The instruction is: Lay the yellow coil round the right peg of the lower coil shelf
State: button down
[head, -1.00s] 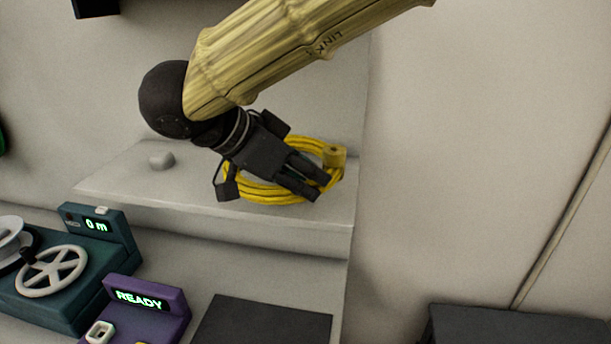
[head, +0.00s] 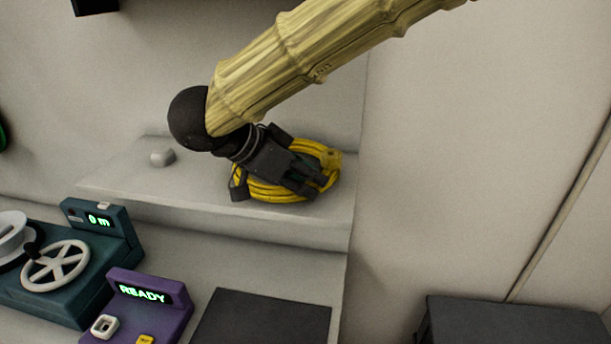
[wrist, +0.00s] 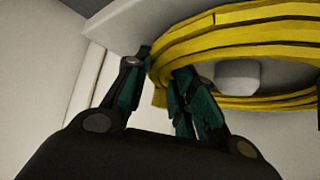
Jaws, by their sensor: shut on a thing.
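The yellow coil (head: 277,193) is on or just above the right part of the pale shelf (head: 140,190); the head view does not settle which. My gripper (head: 314,188) reaches over it from the upper left and is shut on one side of the ring. In the wrist view, the yellow bands of the coil (wrist: 235,22) run past the dark green fingers of my gripper (wrist: 163,68). A pale right peg (wrist: 238,73) shows inside the ring there, with bands on both sides of it. My gripper and the coil hide this peg in the head view.
An empty left peg (head: 162,158) stands on the shelf. Below are a teal winder (head: 88,290) with a white handwheel, a purple box (head: 150,310) reading READY, and a dark flat panel (head: 262,322). A dark box (head: 510,325) is at the lower right.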

jog(key=c, duration=1.2)
grip_release()
jog(key=shift+o, duration=0.2)
jog(key=b+v, duration=0.1)
jog(key=v, duration=1.1)
jog(key=shift+b, duration=0.4)
